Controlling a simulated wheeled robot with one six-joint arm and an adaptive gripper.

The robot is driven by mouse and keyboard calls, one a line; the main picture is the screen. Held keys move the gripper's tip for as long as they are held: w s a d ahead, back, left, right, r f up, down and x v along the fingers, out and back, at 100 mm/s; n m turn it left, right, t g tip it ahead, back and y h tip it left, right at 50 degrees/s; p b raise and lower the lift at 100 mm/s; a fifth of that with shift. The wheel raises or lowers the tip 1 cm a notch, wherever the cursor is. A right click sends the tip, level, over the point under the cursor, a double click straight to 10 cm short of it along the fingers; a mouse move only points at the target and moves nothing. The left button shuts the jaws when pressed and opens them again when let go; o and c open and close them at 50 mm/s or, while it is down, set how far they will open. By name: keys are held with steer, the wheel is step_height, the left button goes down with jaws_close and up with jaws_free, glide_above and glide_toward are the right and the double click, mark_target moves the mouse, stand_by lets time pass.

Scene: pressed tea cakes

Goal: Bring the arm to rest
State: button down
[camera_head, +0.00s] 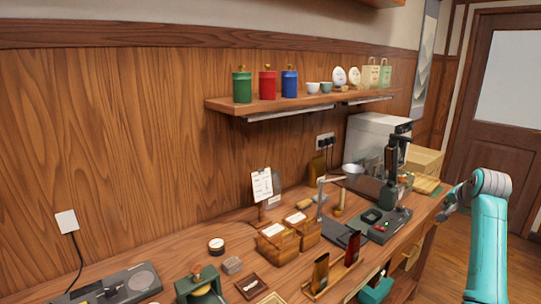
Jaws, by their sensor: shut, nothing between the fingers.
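My teal arm (489,245) rises at the right edge of the view, beside the right end of the workbench (205,252). Its top joint is light grey and bends to the left. My gripper (444,212) is the small dark grey part at the left of that joint. It looks shut and empty, and its fingertips are too small to see well. It is near the bench's right end; whether it touches anything cannot be told.
The bench holds wooden boxes (277,245), a dark device with a column (388,190), a green press (200,285), a scale (115,288) and a red packet (352,248). A shelf (220,103) with tins and cups hangs above. Open floor (455,270) lies right of the bench.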

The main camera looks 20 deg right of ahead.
steer(key=a+f+n+t, duration=0.1)
steer(key=a+f, duration=0.7)
steer(key=f, duration=0.3)
steer(key=a+f+n, duration=0.2)
steer(key=a+f, duration=0.6)
steer(key=f, duration=0.3)
steer(key=s+a+f+n+t, duration=0.1)
steer(key=s+a+f+n, duration=0.1)
steer(key=s+a+f, duration=0.55)
steer(key=s+a+f+n+t, duration=0.1)
steer(key=s+a+f, duration=0.35)
steer(key=a, duration=0.65)
steer(key=s+a+f+n+t+y, duration=0.1)
steer(key=s+a+n, duration=0.1)
steer(key=s+a, duration=0.7)
steer(key=s+a+n+t+y, duration=0.1)
steer(key=s+a+n, duration=0.1)
steer(key=s+a, duration=0.65)
steer(key=s+a+r+n+t+y, duration=0.1)
steer(key=s+a+r+n, duration=0.1)
steer(key=s+r, duration=0.5)
steer(key=s+a+r+n+t+y, duration=0.1)
steer(key=s+a+r+n, duration=0.1)
steer(key=s+r, duration=0.5)
steer(key=s+n, duration=0.1)
steer(key=s, duration=0.5)
steer(key=shift+s+a+r+y, duration=0.2)
steer(key=shift+r+y, duration=0.2)
